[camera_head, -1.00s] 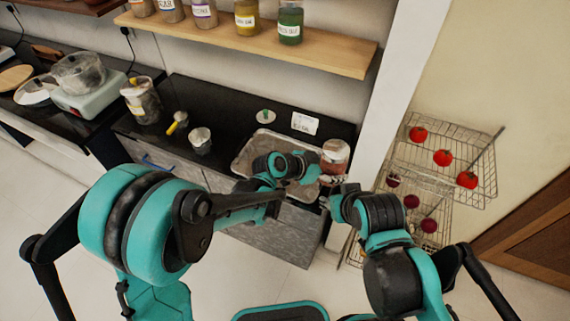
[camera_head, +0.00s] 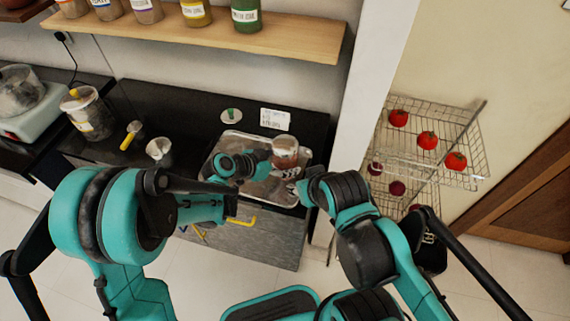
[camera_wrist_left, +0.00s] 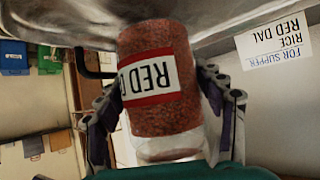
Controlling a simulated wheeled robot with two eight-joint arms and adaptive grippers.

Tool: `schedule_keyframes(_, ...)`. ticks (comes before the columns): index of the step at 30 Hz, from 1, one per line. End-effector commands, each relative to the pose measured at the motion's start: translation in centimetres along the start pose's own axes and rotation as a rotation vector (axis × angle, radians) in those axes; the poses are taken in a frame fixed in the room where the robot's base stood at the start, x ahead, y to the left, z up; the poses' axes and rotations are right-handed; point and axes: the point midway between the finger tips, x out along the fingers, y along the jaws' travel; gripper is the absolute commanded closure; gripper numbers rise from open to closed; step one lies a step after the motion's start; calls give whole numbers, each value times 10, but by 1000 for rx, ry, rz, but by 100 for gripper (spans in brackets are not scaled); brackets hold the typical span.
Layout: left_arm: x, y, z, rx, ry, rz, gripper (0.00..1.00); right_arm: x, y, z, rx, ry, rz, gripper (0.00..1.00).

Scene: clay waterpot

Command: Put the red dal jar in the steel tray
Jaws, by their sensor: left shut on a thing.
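The red dal jar (camera_head: 285,147) is a clear jar of reddish lentils with a light top. My left gripper (camera_head: 287,172) is shut on it, and the jar is over the right part of the steel tray (camera_head: 222,146). In the left wrist view the jar (camera_wrist_left: 160,115) sits between both fingers, its red-bordered label upside down in the picture. The steel tray (camera_wrist_left: 230,15) is beyond the jar's base there; I cannot tell if they touch. My right gripper (camera_head: 303,188) is near the tray's right front; its fingers are not clear.
A white card (camera_head: 274,119) and a small round green-and-white item (camera_head: 231,116) are behind the tray. A wire rack (camera_head: 440,150) with tomatoes is right, past a white pillar (camera_head: 357,120).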

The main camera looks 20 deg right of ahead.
Motion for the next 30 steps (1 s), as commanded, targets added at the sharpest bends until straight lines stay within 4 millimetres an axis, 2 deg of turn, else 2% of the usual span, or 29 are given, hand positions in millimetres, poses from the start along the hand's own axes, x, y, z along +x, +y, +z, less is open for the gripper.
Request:
schedule_keyframes(1, 5, -1, 12, -1, 1, 0, 85, 9, 0, 6, 0, 0, 0, 60)
schedule_keyframes(3, 6, -1, 18, 0, 2, 1, 85, 11, 0, 8, 0, 0, 0, 60)
schedule_keyframes(14, 6, 0, 20, 1, 1, 2, 85, 12, 0, 9, 0, 0, 0, 60)
schedule_keyframes(15, 6, 0, 19, 2, 0, 2, 24, 12, 0, 8, 0, 0, 0, 60)
schedule_keyframes(17, 6, 0, 19, 2, 0, 2, 11, 11, 0, 8, 0, 0, 0, 60)
schedule_keyframes(27, 5, 0, 18, 2, 0, 2, 11, 10, 0, 7, 0, 0, 0, 60)
schedule_keyframes(30, -2, -1, 16, 0, 0, 1, 11, 7, 0, 5, 0, 0, 0, 60)
